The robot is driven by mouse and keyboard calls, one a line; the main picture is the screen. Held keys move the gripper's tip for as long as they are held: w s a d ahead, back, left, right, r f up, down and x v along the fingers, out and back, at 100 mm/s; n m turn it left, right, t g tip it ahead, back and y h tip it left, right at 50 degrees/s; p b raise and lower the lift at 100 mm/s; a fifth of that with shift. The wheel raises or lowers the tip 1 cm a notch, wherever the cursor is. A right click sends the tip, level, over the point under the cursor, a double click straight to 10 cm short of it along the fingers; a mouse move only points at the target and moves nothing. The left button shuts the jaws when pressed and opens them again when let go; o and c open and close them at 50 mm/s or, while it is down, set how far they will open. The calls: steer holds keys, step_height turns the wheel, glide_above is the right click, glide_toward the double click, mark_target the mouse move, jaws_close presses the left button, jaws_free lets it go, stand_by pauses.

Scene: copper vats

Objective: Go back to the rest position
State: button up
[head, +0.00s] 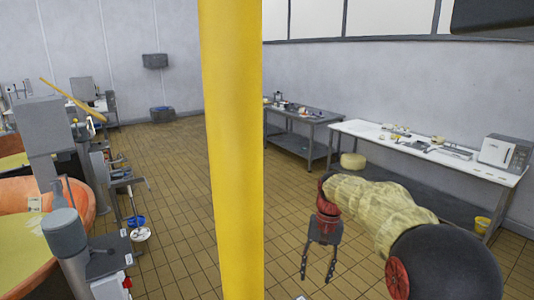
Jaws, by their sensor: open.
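My gripper (318,262) hangs at the lower right of the middle in the head view, fingers pointing down. Its two dark fingers are apart and nothing shows between them. My arm reaches in from the lower right, with a pale yellow cover over its middle part and red joints. The gripper is over the tan tiled floor, in front of the tables and touching nothing that I can see.
A yellow post (231,150) stands close, left of my gripper. Copper vats (75,205) and grey machinery fill the left. A white table (430,152) and a grey table (300,140) line the right wall. Tiled floor (165,180) is open between.

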steer(key=s+d+r+n+t+b, duration=0.1)
steer(key=s+r+t+b, duration=0.15)
steer(key=s, duration=0.55)
steer(key=s+d+r+t+b, duration=0.1)
steer(key=s+r+b, duration=0.15)
steer(key=s, duration=0.55)
steer(key=s+d+f+n+t+b, duration=0.1)
steer(key=s+f+t, duration=0.1)
steer(key=s, duration=0.6)
steer(key=s+d+f+n+t+h+b, duration=0.1)
steer(key=s+f+b, duration=0.1)
steer(key=s+f, duration=0.2)
steer(key=s, duration=0.3)
steer(key=shift+s+d+t, duration=0.15)
steer(key=shift+s+t, duration=0.2)
steer(key=shift+r, duration=0.1)
